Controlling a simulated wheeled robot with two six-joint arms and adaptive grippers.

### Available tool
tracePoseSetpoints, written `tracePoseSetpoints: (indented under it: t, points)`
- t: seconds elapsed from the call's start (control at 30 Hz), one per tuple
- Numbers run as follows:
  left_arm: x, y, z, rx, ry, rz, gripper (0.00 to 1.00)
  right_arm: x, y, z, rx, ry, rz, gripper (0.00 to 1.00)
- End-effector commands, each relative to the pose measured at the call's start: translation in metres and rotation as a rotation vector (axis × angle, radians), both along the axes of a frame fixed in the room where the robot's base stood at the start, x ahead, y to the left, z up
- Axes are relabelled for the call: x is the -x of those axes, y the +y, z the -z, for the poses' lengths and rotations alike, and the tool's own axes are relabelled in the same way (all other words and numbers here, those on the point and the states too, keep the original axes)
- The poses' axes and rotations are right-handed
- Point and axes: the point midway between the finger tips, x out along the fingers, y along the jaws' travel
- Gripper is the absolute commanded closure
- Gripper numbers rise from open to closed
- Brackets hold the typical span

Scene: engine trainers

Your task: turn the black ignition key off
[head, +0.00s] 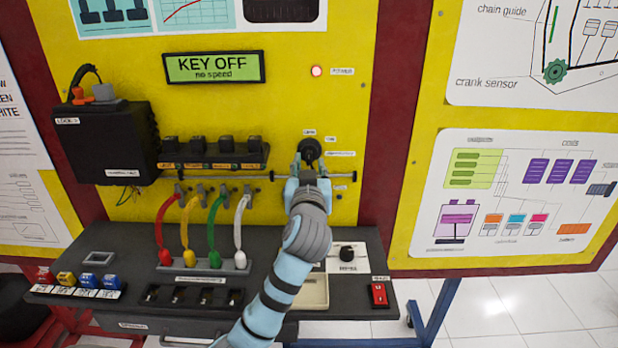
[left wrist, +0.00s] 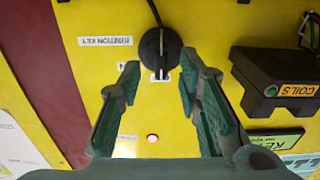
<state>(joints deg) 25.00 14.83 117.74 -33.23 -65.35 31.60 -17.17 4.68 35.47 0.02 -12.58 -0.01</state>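The black ignition key (head: 309,149) is a round knob on the yellow panel, just beyond my left gripper (head: 309,168) in the head view. In the left wrist view the key (left wrist: 160,46) shows its raised bar roughly upright, with a white mark at the lower end. My left gripper (left wrist: 158,88) is open and empty. Its two green fingers are spread to either side, below the key in that picture, and seem apart from it. The panel display (head: 213,66) reads "KEY OFF, no speed". My right gripper is not in view.
A horizontal bar (head: 250,178) runs across the panel below the key. A black box (head: 108,145) and several coloured cables (head: 203,225) stand to the left. A small lit red lamp (head: 316,71) is above the key. A red switch (head: 379,294) sits on the bench at right.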

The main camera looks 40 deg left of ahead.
Motion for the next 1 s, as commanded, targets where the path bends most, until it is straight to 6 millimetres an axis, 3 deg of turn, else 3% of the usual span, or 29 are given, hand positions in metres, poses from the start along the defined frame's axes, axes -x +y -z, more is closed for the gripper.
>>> tracePoseSetpoints:
  t: [0.2,0.4,1.0]
  points:
    - [0.048,-0.037,0.001,0.007,-0.003,0.002,0.68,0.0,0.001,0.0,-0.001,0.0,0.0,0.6]
    - [0.075,-0.058,0.0,0.002,-0.002,0.0,0.68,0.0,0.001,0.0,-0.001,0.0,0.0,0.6]
    - [0.078,-0.059,0.0,0.0,-0.001,-0.001,0.68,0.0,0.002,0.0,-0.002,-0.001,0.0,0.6]
